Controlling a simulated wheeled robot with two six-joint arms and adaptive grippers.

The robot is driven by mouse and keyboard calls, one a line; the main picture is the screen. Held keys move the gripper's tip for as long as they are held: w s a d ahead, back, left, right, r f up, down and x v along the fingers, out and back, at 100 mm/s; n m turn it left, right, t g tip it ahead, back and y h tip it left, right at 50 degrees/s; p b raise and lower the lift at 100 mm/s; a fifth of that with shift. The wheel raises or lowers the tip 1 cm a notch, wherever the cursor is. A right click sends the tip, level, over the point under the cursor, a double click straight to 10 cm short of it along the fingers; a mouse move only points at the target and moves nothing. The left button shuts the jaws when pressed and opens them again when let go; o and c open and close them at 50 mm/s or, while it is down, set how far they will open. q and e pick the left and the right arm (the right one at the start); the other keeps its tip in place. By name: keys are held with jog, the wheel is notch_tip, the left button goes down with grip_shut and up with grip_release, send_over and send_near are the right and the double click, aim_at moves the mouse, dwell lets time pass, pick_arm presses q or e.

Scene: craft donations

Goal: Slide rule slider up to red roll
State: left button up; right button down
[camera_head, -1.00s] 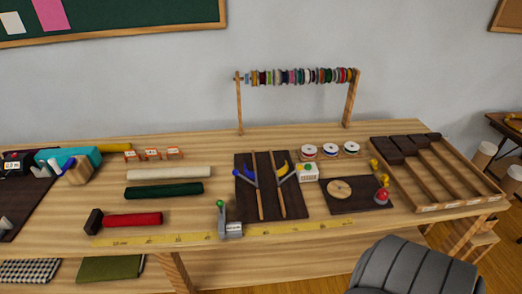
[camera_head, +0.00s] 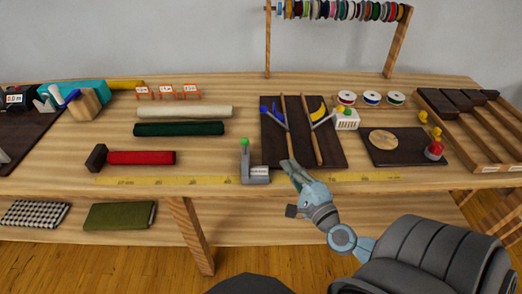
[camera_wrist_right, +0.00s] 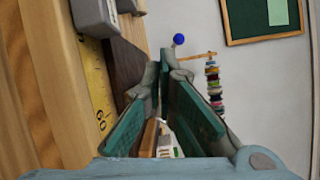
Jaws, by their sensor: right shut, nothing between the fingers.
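The rule slider (camera_head: 256,175) is a grey block with an upright post and a green knob. It sits on the yellow rule (camera_head: 205,181) along the table's front edge. The red roll (camera_head: 142,158) lies to its left, behind the rule, with a dark block (camera_head: 97,157) at its left end; a wide gap separates roll and slider. My right gripper (camera_head: 289,168) is shut and empty, just right of the slider and apart from it. In the right wrist view my fingers (camera_wrist_right: 163,62) meet at the tips, with the grey slider (camera_wrist_right: 95,17) at upper left. My left gripper is not in view.
A green roll (camera_head: 180,129) and a cream roll (camera_head: 185,113) lie behind the red roll. A dark tool mat (camera_head: 332,150) with pliers lies behind my right gripper. The rule between slider and red roll is clear.

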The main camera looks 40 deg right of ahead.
jog(key=x, duration=0.8)
jog(key=shift+w+r, duration=0.2)
jog(key=shift+w, duration=0.2)
jog(key=shift+w+a+r+p, duration=0.15)
jog(key=shift+w+a+p, duration=0.15)
jog(key=shift+a, duration=0.3)
jog(key=shift+w+a+r+p, duration=0.15)
jog(key=shift+w+a+p, duration=0.15)
jog(key=shift+a, duration=0.35)
jog(key=shift+w+a+r, duration=0.1)
jog(key=shift+w+a, duration=0.05)
jog(key=shift+a, duration=0.45)
jog(key=shift+d, duration=0.1)
